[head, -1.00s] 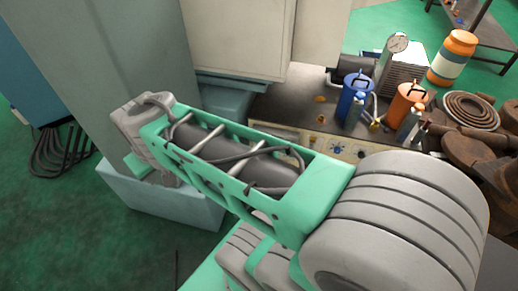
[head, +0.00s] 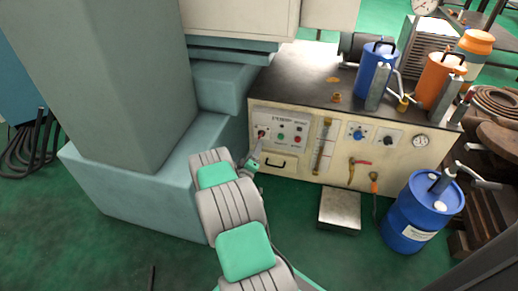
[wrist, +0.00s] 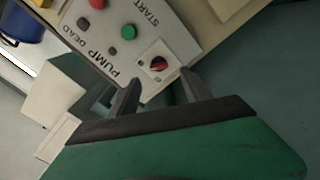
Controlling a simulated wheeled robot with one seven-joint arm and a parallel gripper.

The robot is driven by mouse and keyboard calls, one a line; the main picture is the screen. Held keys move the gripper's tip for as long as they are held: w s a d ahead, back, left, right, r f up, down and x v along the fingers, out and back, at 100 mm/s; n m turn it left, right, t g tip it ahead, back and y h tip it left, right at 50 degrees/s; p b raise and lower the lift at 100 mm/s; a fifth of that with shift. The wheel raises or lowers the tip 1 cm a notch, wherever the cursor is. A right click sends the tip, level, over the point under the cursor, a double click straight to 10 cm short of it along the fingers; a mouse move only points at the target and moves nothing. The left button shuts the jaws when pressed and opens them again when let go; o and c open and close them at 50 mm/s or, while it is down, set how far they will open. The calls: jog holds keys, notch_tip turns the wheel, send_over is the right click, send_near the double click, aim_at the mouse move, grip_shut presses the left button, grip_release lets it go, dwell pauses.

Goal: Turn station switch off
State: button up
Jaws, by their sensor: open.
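The station's control panel (head: 281,124) is on the front of a cream cabinet. In the wrist view the panel (wrist: 150,22) carries a red rotary switch (wrist: 158,64) on a pale square plate, beside a green button (wrist: 128,32) and a red button (wrist: 97,3). In the head view the switch (head: 262,133) is small, at the panel's left. My gripper (head: 258,150) is just in front of it. In the wrist view my gripper (wrist: 160,77) is open, with its fingertips at either side of the switch and nothing held. I cannot tell the depth gap or the switch's set position.
A large grey-green machine column (head: 95,85) stands close at the left. Blue (head: 376,68) and orange (head: 438,80) canisters stand on the cabinet top. A blue drum (head: 422,215) and a metal box (head: 340,210) stand on the floor at right.

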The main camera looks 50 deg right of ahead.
aim_at(260, 137)
jog(key=b+x, duration=0.1)
jog(key=x, duration=0.6)
jog(key=shift+w+d+r+b, duration=0.1)
jog(key=shift+d+r+b, duration=0.05)
jog(key=shift+b, duration=0.2)
jog(key=shift+c, duration=0.6)
grip_shut()
